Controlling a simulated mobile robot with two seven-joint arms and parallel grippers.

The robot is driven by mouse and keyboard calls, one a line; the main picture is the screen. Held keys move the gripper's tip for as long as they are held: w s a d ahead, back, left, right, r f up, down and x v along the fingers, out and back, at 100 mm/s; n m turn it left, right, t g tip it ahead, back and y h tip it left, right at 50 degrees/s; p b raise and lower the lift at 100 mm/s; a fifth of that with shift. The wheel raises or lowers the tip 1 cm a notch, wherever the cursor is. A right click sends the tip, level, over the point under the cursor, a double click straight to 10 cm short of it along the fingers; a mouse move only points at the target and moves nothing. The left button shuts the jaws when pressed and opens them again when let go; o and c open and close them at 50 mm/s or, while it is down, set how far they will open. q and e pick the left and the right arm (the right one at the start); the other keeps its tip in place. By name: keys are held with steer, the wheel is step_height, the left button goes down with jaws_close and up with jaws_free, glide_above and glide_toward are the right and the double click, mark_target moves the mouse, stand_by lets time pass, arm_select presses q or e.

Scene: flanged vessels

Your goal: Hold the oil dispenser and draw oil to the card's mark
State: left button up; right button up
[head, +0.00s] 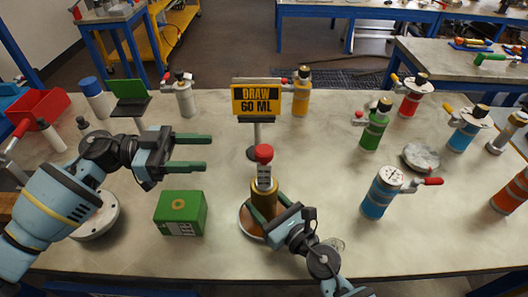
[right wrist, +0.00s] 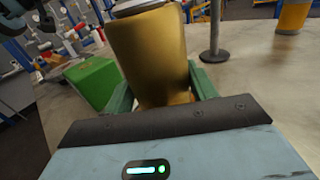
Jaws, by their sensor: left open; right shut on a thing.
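The oil dispenser (head: 264,196) is a brass-coloured cylinder with a grey scaled stem and a red knob (head: 264,152). It stands upright on a round brown-rimmed base near the table's front middle. My right gripper (head: 272,212) is shut on its body; the right wrist view shows the green fingers on either side of the brass cylinder (right wrist: 155,60). The card (head: 258,101) reads "DRAW 60 ML" on a stand behind the dispenser. My left gripper (head: 205,152) is open and empty, left of the red knob. The stem's scale is too small to read.
A green box (head: 180,212) lies between my left gripper and the dispenser, below that gripper. A blue vessel with a gauge (head: 382,192) and a green one (head: 375,126) stand to the right. A red bin (head: 40,108) is at left. The table between card and blue vessel is clear.

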arm_select(q)
steer(key=shift+a, duration=1.35)
arm_select(e)
steer(key=o, duration=1.3)
steer(key=v, duration=1.2)
arm_select(q)
steer(key=shift+d, duration=0.1)
arm_select(e)
steer(key=shift+s, duration=0.1)
